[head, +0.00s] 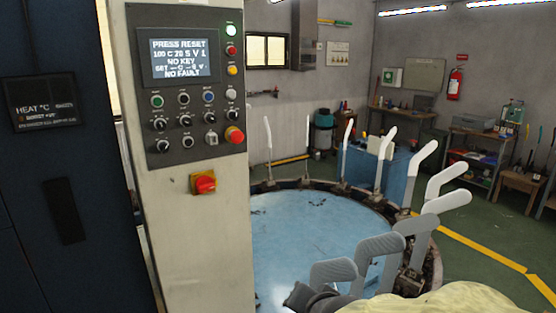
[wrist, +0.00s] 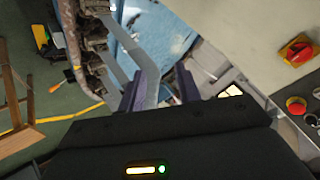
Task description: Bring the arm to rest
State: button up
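My gripper (head: 314,299) shows at the bottom edge of the head view, close to the nearest grey boarding forms (head: 333,271); most of it is cut off. In the wrist view my gripper (wrist: 164,82) has two dark purple fingers standing apart, with a visible gap. A grey form (wrist: 150,68) shows at the left side of that gap; I cannot tell whether it touches a finger. I see no sock between the fingers. The forms stand around a round blue table (head: 300,235), some white and some plain grey.
A control panel (head: 188,85) on a pale column stands left of the table; its screen reads PRESS RESET and NO FAULT. A red-yellow switch (head: 203,182) is below. Pale yellow cloth (head: 455,300) lies at bottom right. Green floor (head: 480,275) is open at right.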

jog(key=s+d+f+n+g+h+p, duration=0.2)
jog(key=s+d+f+n+g+p, duration=0.1)
jog(key=s+d+f+n+g, duration=0.3)
jog(key=s+d+g, duration=0.1)
jog(key=s+d, duration=0.1)
jog(key=d, duration=0.1)
jog(key=shift+s+d, duration=0.15)
jog(key=shift+d, duration=0.05)
jog(key=shift+w, duration=0.25)
dwell(0.4)
jog(key=shift+s+a, duration=0.1)
jog(key=shift+s, duration=0.05)
jog(key=shift+s, duration=0.1)
dwell(0.3)
